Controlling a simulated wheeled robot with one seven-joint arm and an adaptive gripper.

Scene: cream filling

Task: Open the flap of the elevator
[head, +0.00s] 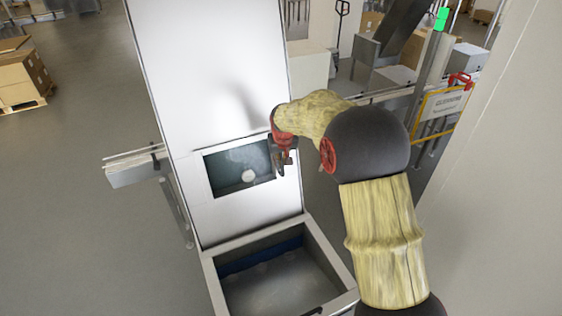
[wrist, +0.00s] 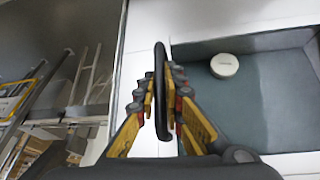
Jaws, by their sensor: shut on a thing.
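The elevator (head: 215,75) is a tall white column in the head view. A rectangular window-like opening (head: 225,182) in its front shows a grey-blue recess with a round white tub (head: 248,176) inside. The tub also shows in the wrist view (wrist: 224,66). My gripper (head: 284,160) is at the right edge of this opening. In the wrist view its yellow fingers close on an upright black handle (wrist: 160,62). I cannot tell whether a see-through flap covers the opening.
An open grey bin (head: 335,258) with a blue inner edge stands at the column's foot. A small conveyor (head: 135,170) is at the left. A yellow-framed sign (head: 443,105) stands at the right. Boxes on a pallet (head: 22,82) are far left.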

